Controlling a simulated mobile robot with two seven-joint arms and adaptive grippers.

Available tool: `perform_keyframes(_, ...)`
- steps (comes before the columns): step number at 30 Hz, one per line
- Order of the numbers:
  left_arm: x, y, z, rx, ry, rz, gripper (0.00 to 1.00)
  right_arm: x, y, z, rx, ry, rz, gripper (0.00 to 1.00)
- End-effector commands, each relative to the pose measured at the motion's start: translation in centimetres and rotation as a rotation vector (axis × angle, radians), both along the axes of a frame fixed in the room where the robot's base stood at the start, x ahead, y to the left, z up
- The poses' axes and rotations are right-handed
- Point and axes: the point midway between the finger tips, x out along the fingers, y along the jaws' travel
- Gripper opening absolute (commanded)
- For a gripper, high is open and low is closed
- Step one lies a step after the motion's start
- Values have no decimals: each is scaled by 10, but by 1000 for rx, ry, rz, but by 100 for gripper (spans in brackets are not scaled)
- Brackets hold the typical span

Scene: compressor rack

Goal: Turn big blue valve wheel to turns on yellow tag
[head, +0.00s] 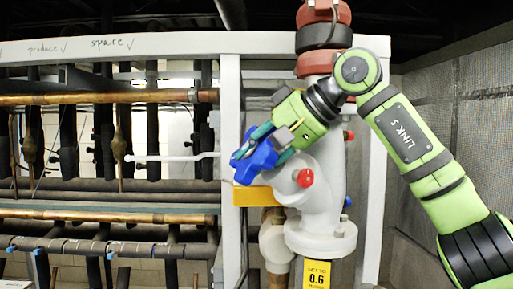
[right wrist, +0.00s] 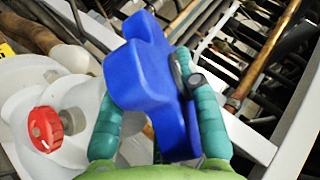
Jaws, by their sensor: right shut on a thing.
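The big blue valve wheel (head: 254,156) is lobed and sits on the left side of the white valve body (head: 322,190). My right gripper (head: 268,143) is shut on the wheel, with its teal fingers on either side of it. In the right wrist view the wheel (right wrist: 150,85) fills the space between the two fingers (right wrist: 158,125). My left gripper is not in view.
A small red knob (head: 305,178) is on the valve body right beside the gripper. A white post (head: 231,120) and copper pipes (head: 110,97) stand to the left. A mesh wall (head: 470,110) is on the right.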

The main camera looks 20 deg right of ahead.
Motion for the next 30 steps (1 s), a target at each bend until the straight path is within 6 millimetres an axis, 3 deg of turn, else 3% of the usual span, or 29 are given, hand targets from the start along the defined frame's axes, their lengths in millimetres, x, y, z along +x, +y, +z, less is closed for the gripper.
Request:
perform_keyframes(12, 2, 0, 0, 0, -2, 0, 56, 0, 0, 0, -29, 129, 83, 0)
perform_keyframes(29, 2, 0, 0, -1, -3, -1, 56, -1, 0, -1, -36, 149, 95, 0)
perform_keyframes(30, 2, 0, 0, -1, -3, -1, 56, -1, 0, -1, -36, 149, 95, 41)
